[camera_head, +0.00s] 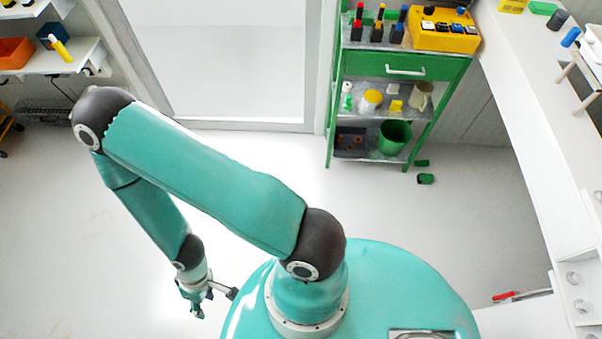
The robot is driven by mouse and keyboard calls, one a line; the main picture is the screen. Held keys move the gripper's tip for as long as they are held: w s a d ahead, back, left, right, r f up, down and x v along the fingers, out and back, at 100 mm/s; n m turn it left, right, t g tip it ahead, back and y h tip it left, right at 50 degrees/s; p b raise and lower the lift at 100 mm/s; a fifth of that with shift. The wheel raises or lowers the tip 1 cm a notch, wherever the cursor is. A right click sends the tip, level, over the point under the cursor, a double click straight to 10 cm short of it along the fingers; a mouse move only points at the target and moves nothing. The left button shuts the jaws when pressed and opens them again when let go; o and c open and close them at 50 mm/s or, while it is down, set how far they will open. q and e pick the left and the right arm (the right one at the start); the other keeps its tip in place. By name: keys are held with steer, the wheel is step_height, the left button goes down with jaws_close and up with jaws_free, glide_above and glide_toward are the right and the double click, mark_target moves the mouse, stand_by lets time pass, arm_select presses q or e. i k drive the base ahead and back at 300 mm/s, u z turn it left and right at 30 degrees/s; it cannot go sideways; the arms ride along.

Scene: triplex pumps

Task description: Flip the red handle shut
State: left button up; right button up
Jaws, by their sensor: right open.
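A small red handle (503,296) shows at the lower right, low beside the white bench, attached to a thin grey part. Its far end runs toward the bench, and its exact position is too small to tell. My right gripper (196,305) is at the lower left, hanging over the pale floor with its fingers pointing down. It is open and empty, far to the left of the red handle and not touching anything. My left gripper is not in view.
A green shelf trolley (408,68) stands at the back, with a yellow control box (445,38) on top. A white bench (535,120) runs down the right side. Green pieces (426,179) lie on the floor near the trolley. The floor between is mostly free.

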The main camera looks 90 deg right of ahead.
mark_target(502, 296)
steer(key=i, duration=0.5)
steer(key=z, duration=2.1)
steer(key=i, duration=0.25)
steer(key=z, duration=1.85)
steer(key=i, duration=0.4)
steer(key=z, duration=3.2)
